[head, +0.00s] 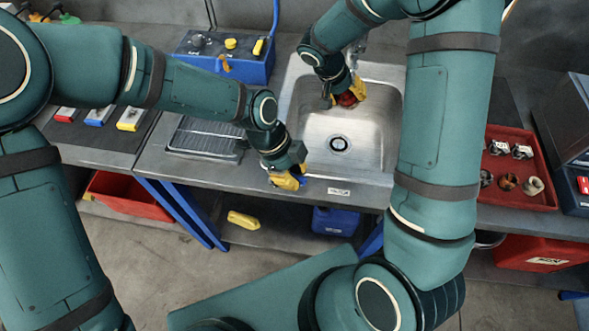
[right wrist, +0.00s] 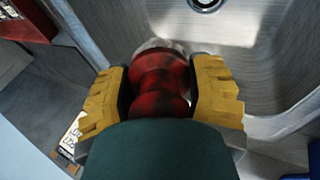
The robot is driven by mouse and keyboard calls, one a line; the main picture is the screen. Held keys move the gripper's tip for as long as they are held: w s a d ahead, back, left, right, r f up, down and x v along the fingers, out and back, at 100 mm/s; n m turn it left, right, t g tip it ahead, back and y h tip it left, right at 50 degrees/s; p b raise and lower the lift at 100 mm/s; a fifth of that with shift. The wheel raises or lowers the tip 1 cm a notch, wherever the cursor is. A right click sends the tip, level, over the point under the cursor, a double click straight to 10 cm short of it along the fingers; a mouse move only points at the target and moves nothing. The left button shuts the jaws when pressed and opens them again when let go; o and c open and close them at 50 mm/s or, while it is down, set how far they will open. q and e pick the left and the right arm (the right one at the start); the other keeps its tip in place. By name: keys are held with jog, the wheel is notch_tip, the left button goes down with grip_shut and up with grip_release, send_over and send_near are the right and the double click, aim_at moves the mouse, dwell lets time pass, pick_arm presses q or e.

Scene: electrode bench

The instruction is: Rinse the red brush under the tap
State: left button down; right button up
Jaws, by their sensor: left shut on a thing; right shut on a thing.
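The red brush (head: 347,99) is in my right gripper over the upper left of the steel sink (head: 372,130). In the right wrist view its dark-streaked, ridged red body (right wrist: 160,80) sits between the yellow fingers of my right gripper (right wrist: 163,92), with a pale end pointing towards the basin. I cannot make out bristles. The tap (head: 357,48) is partly hidden behind my right arm, just above that gripper. My left gripper (head: 287,181) is shut at the counter's front edge, left of the sink. A bit of blue shows at its fingers; I cannot tell what it holds.
A ribbed draining board (head: 205,138) lies left of the sink, with a blue box with knobs (head: 228,66) behind. A red tray (head: 521,165) of small parts stands on the right. A blue canister (head: 335,221) and yellow object (head: 243,220) are below the counter.

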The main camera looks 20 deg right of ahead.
pick_arm(q)
jog(key=shift+s+a+f+m, duration=0.1)
jog(key=shift+s+a+m, duration=0.1)
jog(key=shift+m, duration=0.3)
jog(key=c, duration=0.9)
grip_release()
jog(key=shift+d, duration=0.1)
jog(key=v, duration=1.2)
jog(key=shift+w, duration=0.2)
jog(key=shift+d, duration=0.1)
